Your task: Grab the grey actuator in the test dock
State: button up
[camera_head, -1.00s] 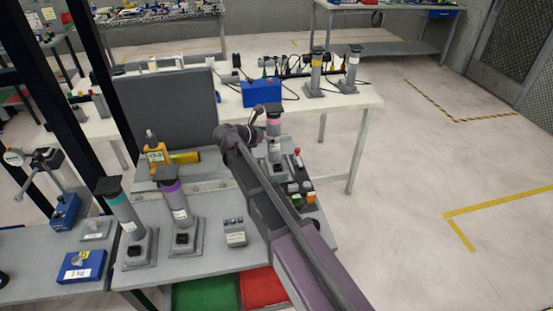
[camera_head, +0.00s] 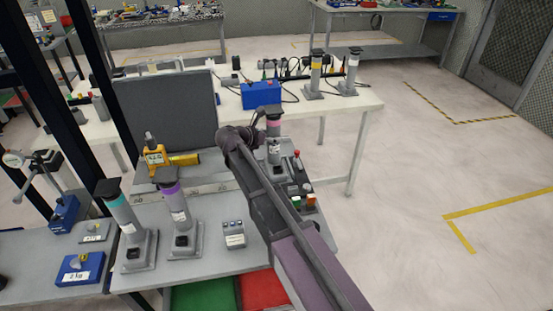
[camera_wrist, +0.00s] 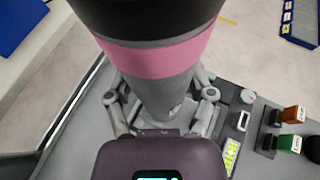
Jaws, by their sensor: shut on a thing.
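The grey actuator (camera_head: 274,143) with a pink band and black cap stands upright at the right of the grey test bench. Its lower end and the dock are partly hidden by my arm in the head view. In the wrist view the actuator (camera_wrist: 158,85) fills the middle, between the two fingers. My gripper (camera_wrist: 162,112) is shut on the actuator's body below the pink band. I cannot tell whether the actuator is seated in the dock or lifted slightly.
Two similar actuators, teal-banded (camera_head: 124,214) and purple-banded (camera_head: 176,209), stand in docks at the left. A button box (camera_head: 306,196) sits close right of my gripper. A grey panel (camera_head: 165,112) rises behind. A white table (camera_head: 350,108) with a blue box (camera_head: 261,94) lies beyond.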

aim_at(269, 128)
jog(key=shift+r, duration=0.2)
dwell(0.3)
jog(key=shift+r+p, duration=1.65)
jog(key=shift+p, duration=0.25)
jog(key=shift+s, duration=0.35)
jog(key=s+a+r+p, duration=0.1)
jog(key=s, duration=1.4)
jog(key=shift+r, duration=0.15)
jog(key=shift+s+a+r, duration=0.1)
jog(key=shift+r, duration=0.05)
